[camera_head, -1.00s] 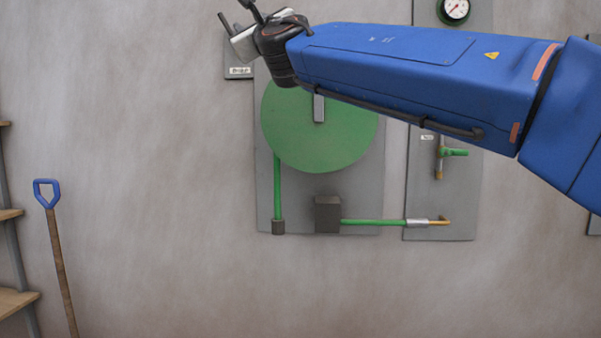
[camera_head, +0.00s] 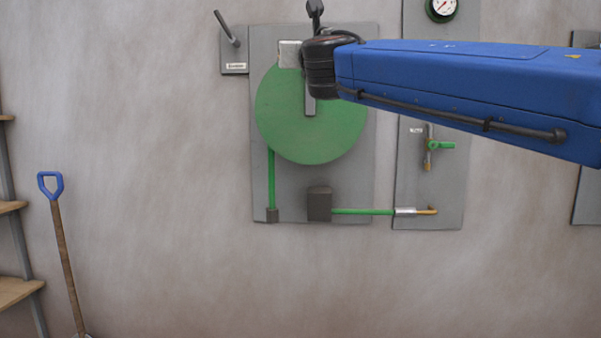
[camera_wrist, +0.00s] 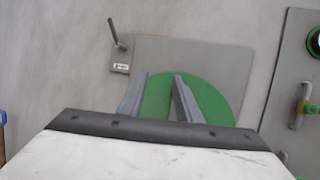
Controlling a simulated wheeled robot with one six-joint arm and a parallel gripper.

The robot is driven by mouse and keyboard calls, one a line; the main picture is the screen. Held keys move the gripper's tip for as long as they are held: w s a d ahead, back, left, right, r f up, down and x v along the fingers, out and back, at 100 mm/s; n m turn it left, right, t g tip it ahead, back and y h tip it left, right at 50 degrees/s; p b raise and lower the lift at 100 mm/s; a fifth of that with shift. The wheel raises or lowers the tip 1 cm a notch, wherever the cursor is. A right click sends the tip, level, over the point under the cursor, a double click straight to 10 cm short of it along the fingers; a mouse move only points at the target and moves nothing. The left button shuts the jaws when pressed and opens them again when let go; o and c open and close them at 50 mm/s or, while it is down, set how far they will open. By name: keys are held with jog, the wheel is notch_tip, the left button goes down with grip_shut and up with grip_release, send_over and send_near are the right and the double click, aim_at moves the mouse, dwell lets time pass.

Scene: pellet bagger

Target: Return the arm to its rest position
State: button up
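My gripper (camera_wrist: 160,75) shows in the wrist view with its two grey fingers apart and nothing between them. They stand in front of the green disc (camera_wrist: 213,101), and I cannot tell the distance. In the head view my blue arm comes in from the right, about level. Its black wrist and the pale gripper body (camera_head: 290,54) overlap the upper part of the green disc (camera_head: 290,120). The fingers are not clear in that view.
A lever (camera_head: 227,29) on a labelled plate is left of the disc's grey panel (camera_head: 350,200). A blue-handled shovel (camera_head: 62,240) and shelves (camera_head: 15,291) stand left. The wall between is bare.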

jog(key=s+d+f+m+g+h, duration=0.3)
jog(key=d+f+m, duration=0.55)
jog(key=f, duration=0.25)
jog(key=s+d+f+m+g+h, duration=0.35)
jog(key=d+f+m, duration=0.35)
jog(key=d+f, duration=0.35)
jog(key=s+d+f+m+g+h, duration=0.2)
jog(key=s+d+f+m, duration=0.1)
jog(key=d+f+m, duration=0.55)
jog(key=s+f+m+g+y, duration=0.1)
jog(key=s+f+m+g, duration=0.1)
jog(key=s+f+m, duration=0.3)
jog(key=s+d+f+m+g+y, duration=0.1)
jog(key=s+f+m+g, duration=0.2)
jog(key=s+f, duration=0.9)
jog(key=s+f+m+g+y, duration=0.2)
jog(key=s+f+m, duration=0.4)
jog(key=f, duration=1.1)
jog(key=shift+s+d+f+m+g, duration=0.15)
jog(key=shift+s+d+m+g, duration=0.3)
jog(key=shift+s, duration=0.75)
